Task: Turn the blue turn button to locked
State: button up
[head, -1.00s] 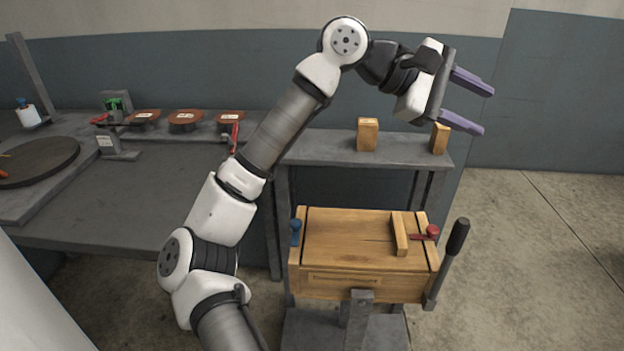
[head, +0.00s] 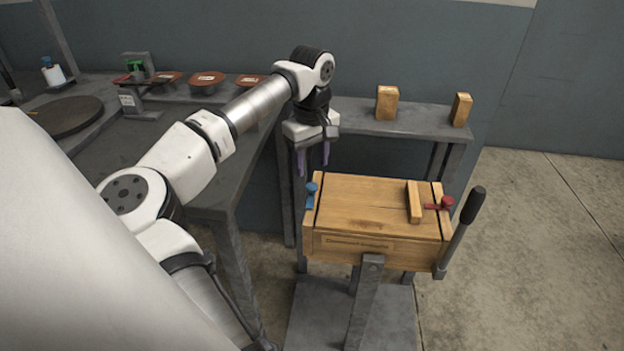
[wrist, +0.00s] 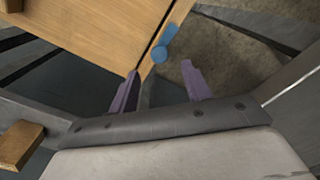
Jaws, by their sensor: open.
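The blue turn button (head: 311,190) sits at the left end of the wooden box (head: 365,202). In the wrist view the blue turn button (wrist: 164,45) shows a round knob and a flat bar lying along the box edge. My gripper (head: 313,170) points down just behind the button in the head view, with its purple fingers apart and empty. In the wrist view my gripper (wrist: 162,80) has the button ahead of and between its fingertips, not visibly touching it. The left fingertip is close to the box edge.
A red turn button (head: 441,204) and a black-handled lever (head: 465,222) are at the box's right end. A wooden bar (head: 413,202) lies across the lid. Two wooden blocks (head: 387,103) stand on the grey shelf (head: 415,122) behind. Open floor lies to the right.

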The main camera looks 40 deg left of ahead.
aim_at(312, 186)
notch_tip(312, 186, down, 6)
jog(key=shift+r, duration=0.1)
jog(key=shift+c, duration=0.5)
jog(key=c, duration=0.9)
